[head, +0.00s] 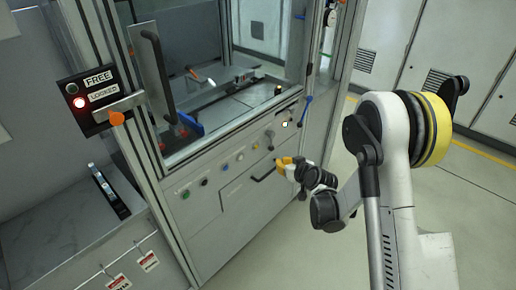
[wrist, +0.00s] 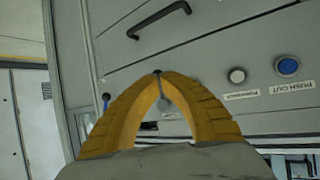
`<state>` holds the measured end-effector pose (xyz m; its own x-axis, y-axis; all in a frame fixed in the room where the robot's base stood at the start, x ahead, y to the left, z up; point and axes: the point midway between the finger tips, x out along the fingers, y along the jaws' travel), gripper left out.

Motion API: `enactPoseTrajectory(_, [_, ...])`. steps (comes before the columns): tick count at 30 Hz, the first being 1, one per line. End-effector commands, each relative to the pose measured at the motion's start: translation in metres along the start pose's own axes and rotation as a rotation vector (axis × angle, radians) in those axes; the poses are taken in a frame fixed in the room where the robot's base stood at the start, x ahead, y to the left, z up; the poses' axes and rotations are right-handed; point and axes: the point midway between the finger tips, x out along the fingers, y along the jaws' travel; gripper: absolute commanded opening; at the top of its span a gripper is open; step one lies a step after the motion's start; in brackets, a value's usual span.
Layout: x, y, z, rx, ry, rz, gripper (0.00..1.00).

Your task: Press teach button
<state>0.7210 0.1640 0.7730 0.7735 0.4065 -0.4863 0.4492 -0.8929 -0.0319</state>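The machine's front panel (head: 225,205) carries a slanting row of buttons in the head view. They include a green button (head: 185,193), a black button (head: 204,182), a white button (head: 240,157) and a blue button (head: 255,146). A lit button (head: 285,123) is at the upper right. No label reading teach is legible. My gripper (head: 279,161) has yellow fingers and is in front of the panel, below the row's right part. In the wrist view the fingertips (wrist: 157,75) meet, with nothing held. A small grey round part (wrist: 165,103) shows between the fingers, partly hidden.
The wrist view shows a white button (wrist: 237,75) and a blue button (wrist: 287,66) labelled PUSH OUT, upside down. A black drawer handle (head: 264,172) is near my gripper. A control box (head: 91,95) marked FREE has a red light. Open floor lies right.

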Motion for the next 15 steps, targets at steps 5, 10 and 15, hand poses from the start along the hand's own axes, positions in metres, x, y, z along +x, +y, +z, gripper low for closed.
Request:
enactPoseTrajectory(5, [0.005, -0.003, -0.003, -0.001, 0.000, -0.001, 0.00])
enactPoseTrajectory(10, [0.021, -0.012, -0.011, -0.002, 0.000, -0.001, 0.00])
enactPoseTrajectory(15, [0.041, -0.022, -0.022, -0.001, 0.000, -0.002, 0.00])
